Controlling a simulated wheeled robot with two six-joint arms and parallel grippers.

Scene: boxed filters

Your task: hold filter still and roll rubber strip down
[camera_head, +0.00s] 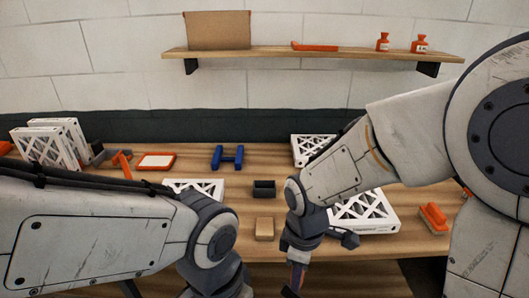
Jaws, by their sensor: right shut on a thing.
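A white framed filter (372,213) with a lattice face lies flat on the right of the table, partly behind my right arm. Another white filter (207,188) lies left of the middle, partly hidden by my left arm. A third (310,148) lies at the back right, also partly covered. My right gripper (293,281) points down at the table's front edge, left of the right filter and apart from it. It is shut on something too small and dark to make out. My left wrist is at the bottom; its gripper fingers are out of view. I cannot identify a rubber strip.
White filters (43,146) stand upright at the far left. An orange-framed panel (156,161), a blue H-shaped piece (228,157), a dark block (264,188), a tan block (264,228) and an orange brush (433,218) lie on the table. A shelf (280,54) hangs behind.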

